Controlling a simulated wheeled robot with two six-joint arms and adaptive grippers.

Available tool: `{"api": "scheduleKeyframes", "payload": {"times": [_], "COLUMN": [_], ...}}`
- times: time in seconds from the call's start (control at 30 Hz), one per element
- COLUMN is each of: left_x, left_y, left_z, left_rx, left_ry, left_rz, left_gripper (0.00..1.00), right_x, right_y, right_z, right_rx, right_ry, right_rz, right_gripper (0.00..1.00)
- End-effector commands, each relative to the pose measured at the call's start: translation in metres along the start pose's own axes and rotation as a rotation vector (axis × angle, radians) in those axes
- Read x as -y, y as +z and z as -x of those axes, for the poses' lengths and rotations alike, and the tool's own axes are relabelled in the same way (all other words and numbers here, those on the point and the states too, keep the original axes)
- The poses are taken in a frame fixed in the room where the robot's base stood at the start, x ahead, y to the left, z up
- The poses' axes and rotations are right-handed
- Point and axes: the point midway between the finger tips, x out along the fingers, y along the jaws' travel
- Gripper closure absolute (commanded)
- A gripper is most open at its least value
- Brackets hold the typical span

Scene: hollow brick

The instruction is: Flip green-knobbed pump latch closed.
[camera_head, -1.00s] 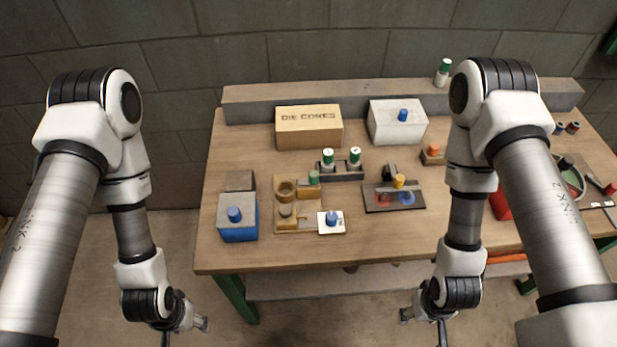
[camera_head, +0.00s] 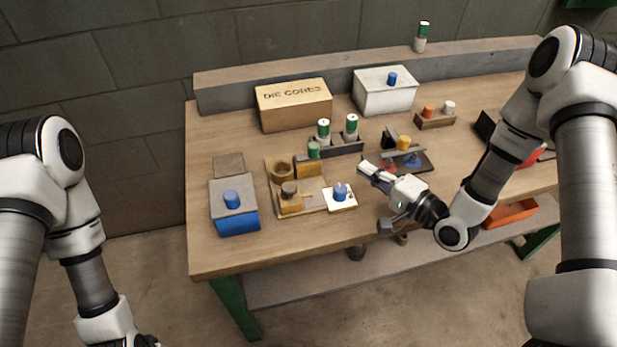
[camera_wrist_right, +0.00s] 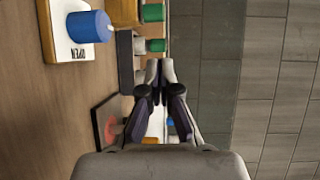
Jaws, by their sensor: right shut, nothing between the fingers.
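The green knob (camera_head: 314,150) stands on a yellow block (camera_head: 308,167) at the back right of the tan wooden fixture (camera_head: 268,178). In the right wrist view the green knob (camera_wrist_right: 153,12) shows at the top edge, beside the yellow block (camera_wrist_right: 124,10). I cannot tell the latch's position. A white card with a blue knob (camera_head: 341,192) lies at the fixture's front right; in the wrist view the card (camera_wrist_right: 60,35) reads "OPEN". My right gripper (camera_head: 364,169) is shut and empty above the table, right of the fixture, pointing left. My left gripper is out of view.
Two green-capped cylinders (camera_head: 323,129) stand in a dark holder behind the fixture. A blue box (camera_head: 236,222) stands left of the fixture. The front table strip is clear.

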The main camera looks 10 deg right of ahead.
Motion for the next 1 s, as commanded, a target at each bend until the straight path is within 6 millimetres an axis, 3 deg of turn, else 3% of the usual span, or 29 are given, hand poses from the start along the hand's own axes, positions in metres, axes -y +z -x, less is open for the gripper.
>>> {"api": "scheduleKeyframes", "payload": {"times": [0.03,0.1,0.63,0.77,1.0], "left_x": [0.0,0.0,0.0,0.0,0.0], "left_y": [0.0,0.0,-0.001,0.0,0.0], "left_z": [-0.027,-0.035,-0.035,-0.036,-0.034], "left_rx": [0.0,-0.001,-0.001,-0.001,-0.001], "left_ry": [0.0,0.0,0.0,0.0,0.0], "left_rz": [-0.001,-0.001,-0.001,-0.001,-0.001], "left_gripper": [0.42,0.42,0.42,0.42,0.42], "right_x": [-0.015,-0.014,-0.007,-0.006,-0.002], "right_y": [-0.013,-0.024,-0.028,-0.028,-0.03], "right_z": [0.0,0.001,-0.005,-0.024,-0.076], "right_rx": [-0.029,-0.056,-0.062,-0.059,-0.058], "right_ry": [-0.032,-0.056,-0.066,-0.066,-0.067], "right_rz": [0.002,0.003,0.01,0.014,0.014], "right_gripper": [1.0,1.0,1.0,1.0,1.0]}}
